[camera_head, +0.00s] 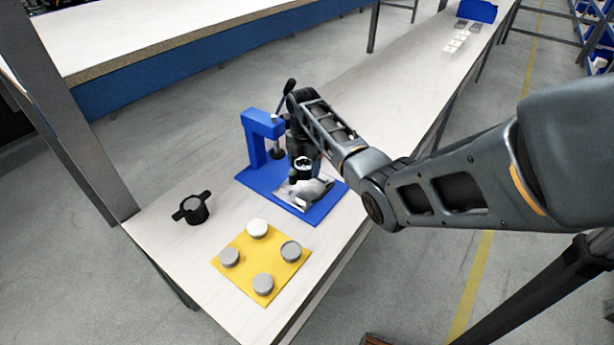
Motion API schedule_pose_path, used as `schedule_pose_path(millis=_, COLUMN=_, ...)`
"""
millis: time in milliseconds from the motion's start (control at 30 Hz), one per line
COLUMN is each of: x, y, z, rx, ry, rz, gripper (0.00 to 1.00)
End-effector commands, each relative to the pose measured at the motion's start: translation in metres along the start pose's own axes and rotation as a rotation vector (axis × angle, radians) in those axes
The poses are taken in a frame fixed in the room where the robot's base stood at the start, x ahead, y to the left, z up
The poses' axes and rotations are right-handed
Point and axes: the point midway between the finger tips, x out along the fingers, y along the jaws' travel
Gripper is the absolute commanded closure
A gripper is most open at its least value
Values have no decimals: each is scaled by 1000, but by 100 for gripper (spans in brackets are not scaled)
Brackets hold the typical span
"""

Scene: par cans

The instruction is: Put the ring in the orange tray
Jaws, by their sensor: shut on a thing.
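My gripper (306,190) is grey and points down over the front part of the blue base (262,178) of a small press. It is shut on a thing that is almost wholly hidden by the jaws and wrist. It may be the ring, but I cannot make out its shape. I cannot tell whether it touches the base. No plainly orange tray shows. A flat yellow plate (258,241) lies in front of the press, with several round grey and white pieces on it.
The blue press frame (254,140) stands close behind and left of my gripper. A black cap with two side lugs (194,208) stands left of the yellow plate. The pale bench (160,230) has its near corner below the plate. Small white blocks (455,42) lie far back.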

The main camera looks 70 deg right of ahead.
Motion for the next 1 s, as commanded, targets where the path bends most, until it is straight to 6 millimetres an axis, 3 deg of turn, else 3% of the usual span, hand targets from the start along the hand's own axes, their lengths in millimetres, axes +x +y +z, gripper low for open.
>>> schedule_pose_path(millis=467, x=-5, y=0, z=0, rx=0, ry=0, rz=1, gripper=49)
schedule_pose_path(millis=1000, x=-31, y=0, z=0, rx=1, ry=0, rz=1, gripper=49)
